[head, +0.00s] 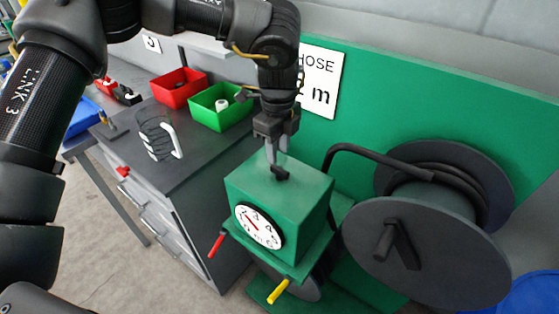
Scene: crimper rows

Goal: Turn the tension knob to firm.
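A green box (275,200) stands in the middle, with a small black knob (280,173) on its top. This looks like the tension knob; no firm or loose marking can be read. My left gripper (273,158) points straight down at the knob, its fingertips at or just above it. Whether the fingers touch or grip it cannot be told. The gripper hides part of the box top behind it. A white round dial (257,227) with a red needle is on the box's front. My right gripper is not in view.
A large black hose reel (425,245) stands close on the right, with a black hose arching towards the box. Red (216,245) and yellow (278,291) handles stick out below the box. A grey cabinet (190,170) at left carries red (181,87) and green (220,107) bins.

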